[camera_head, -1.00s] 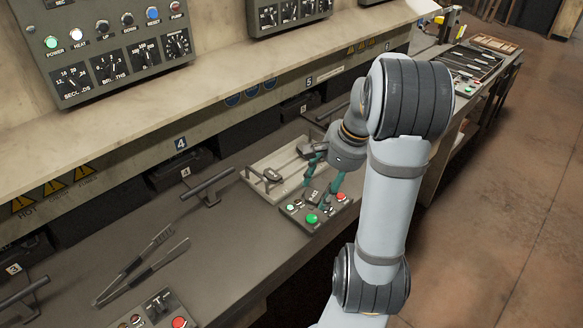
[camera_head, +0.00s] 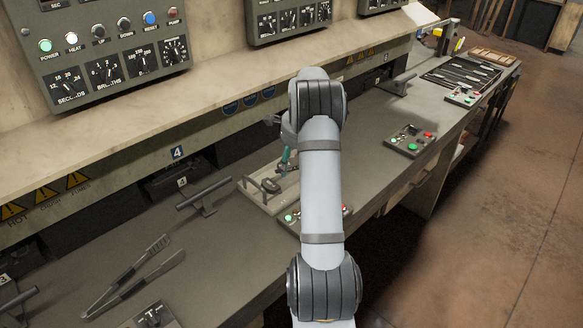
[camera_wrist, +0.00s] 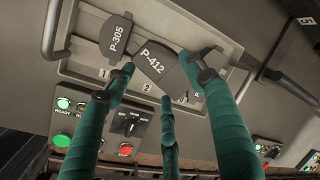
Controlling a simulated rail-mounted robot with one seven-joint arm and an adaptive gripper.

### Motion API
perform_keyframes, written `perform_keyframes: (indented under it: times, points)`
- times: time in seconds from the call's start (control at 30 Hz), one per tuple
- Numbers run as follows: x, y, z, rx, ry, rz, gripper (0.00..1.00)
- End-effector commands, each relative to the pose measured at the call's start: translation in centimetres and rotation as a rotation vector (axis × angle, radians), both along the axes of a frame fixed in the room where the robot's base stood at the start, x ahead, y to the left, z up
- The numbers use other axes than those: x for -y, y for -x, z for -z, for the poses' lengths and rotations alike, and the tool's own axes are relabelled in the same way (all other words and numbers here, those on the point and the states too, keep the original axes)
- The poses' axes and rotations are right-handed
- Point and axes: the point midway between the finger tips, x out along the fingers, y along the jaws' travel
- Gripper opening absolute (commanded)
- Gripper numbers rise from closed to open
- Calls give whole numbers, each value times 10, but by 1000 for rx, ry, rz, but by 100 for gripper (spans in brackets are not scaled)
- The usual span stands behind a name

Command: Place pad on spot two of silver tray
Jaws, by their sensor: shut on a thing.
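The silver tray (camera_wrist: 82,70) lies on the bench with numbered spots; the marks 1 and 2 show on its near edge. It also shows in the head view (camera_head: 251,192), partly hidden by my arm. A dark pad marked P-305 (camera_wrist: 116,38) sits at spot one. My gripper (camera_wrist: 160,68) has teal-wrapped fingers closed around a dark pad marked P-412 (camera_wrist: 153,58), which is tilted over the spot two area. I cannot tell whether this pad touches the tray. Another dark part with a label starting with P (camera_wrist: 196,93) is mostly hidden behind the right finger.
A button panel (camera_wrist: 125,128) stands just in front of the tray. A bar handle (camera_wrist: 52,30) is left of the tray, another (camera_wrist: 272,74) to its right. In the head view, tongs (camera_head: 135,277) lie on the bench at left, and a second button panel (camera_head: 408,140) is at right.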

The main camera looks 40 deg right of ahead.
Motion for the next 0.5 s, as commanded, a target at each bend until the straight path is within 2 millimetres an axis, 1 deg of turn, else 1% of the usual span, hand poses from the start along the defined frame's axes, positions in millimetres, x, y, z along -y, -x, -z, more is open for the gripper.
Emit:
perform_keyframes:
  times: [0.07, 0.17, 0.4, 0.5]
  points:
    - [1, -7, 2, 1, 0, 0, 18]
    - [2, -11, 7, 0, 0, 0, 18]
    - [2, -11, 39, -2, -2, 0, 18]
    - [2, -11, 46, 1, 0, 1, 18]
